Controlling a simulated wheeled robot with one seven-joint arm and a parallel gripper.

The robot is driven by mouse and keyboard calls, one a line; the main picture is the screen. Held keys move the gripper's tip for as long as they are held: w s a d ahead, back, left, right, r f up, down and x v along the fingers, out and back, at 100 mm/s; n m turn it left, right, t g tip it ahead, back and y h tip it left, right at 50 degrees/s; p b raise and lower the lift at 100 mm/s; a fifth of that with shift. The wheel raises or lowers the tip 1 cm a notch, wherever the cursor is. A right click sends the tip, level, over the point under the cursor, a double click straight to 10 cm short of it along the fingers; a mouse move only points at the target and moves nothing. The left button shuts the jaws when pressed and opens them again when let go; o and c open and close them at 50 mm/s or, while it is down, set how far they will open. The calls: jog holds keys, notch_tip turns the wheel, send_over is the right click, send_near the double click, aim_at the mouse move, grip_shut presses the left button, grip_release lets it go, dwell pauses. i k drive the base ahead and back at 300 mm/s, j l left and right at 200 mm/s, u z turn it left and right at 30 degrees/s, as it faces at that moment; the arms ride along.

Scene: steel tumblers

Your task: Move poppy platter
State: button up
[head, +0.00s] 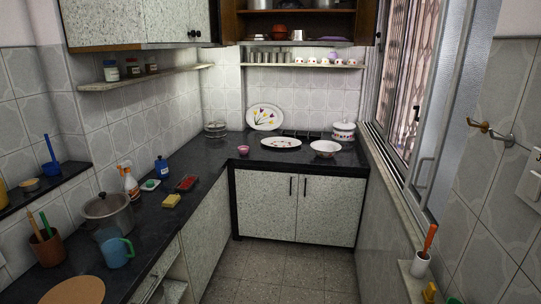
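Two white oval platters with flower patterns show at the back counter in the head view. One platter (265,117) leans upright against the tiled back wall and bears yellow, red and purple flowers. The other platter (281,143) lies flat on the dark counter in front and to the right, with small dark and coloured marks. I cannot tell for sure which one is the poppy platter. My gripper is not in view.
A white bowl (325,148) and a lidded white pot (343,131) stand right of the flat platter. A steel pot (108,213) and blue mug (116,252) stand on the left counter. The floor (283,271) is clear.

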aim_at(275, 142)
jog(key=i, duration=2.55)
jog(key=i+l+u, duration=0.15)
jog(key=i+u, duration=0.3)
jog(key=i, duration=0.2)
jog(key=i+l+u, duration=0.45)
jog(key=i, duration=0.15)
jog(key=i+l+u, duration=0.45)
jog(key=i+l, duration=0.05)
jog(key=i, duration=0.1)
